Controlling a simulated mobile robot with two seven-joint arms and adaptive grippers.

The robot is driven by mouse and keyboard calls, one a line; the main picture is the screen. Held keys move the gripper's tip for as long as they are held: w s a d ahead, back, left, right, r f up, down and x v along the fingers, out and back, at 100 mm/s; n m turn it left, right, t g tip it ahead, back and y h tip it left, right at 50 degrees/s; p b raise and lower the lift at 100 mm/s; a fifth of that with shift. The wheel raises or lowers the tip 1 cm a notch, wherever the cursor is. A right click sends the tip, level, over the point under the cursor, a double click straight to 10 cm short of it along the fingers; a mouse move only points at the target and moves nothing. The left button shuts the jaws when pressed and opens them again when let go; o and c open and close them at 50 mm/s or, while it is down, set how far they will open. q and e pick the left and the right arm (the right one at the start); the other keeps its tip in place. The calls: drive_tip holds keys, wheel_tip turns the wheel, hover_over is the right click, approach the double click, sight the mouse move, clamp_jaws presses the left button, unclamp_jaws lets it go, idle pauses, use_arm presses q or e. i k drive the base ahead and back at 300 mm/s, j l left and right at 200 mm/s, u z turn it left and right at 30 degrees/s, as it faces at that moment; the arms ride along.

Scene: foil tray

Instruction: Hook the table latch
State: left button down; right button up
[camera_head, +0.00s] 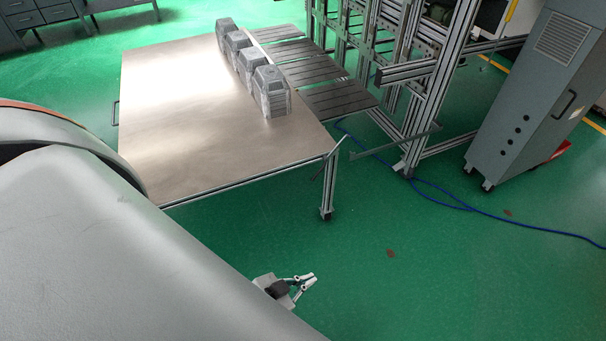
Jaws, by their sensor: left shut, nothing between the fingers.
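The table (190,120) has a bare metal top and stands at upper left. At its near right corner is a thin, slanted metal piece (337,150), which may be part of the latch. A thin grey bar (385,145) juts from the aluminium frame toward that corner, with a small gap between them. I cannot tell which piece is the latch. My left gripper (308,280) is shut and empty, low in the picture, above the green floor and well apart from the table corner. My right gripper is not in view.
Several grey blocks (272,92) stand in a row on the table, beside dark slatted shelves (340,97). The aluminium frame (430,90) stands to the right. A grey cabinet (535,95) is farther right. A blue cable (520,225) lies on the floor.

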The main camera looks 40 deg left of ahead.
sight(326, 158)
drive_tip(key=i+l+u, duration=0.15)
drive_tip(key=l+u, duration=0.65)
drive_tip(key=i+l+u, duration=0.1)
drive_tip(key=l+u, duration=0.2)
drive_tip(key=l, duration=0.35)
drive_tip(key=l+u, duration=0.35)
drive_tip(key=l, duration=0.3)
drive_tip(key=i+l, duration=0.1)
drive_tip(key=i, duration=0.35)
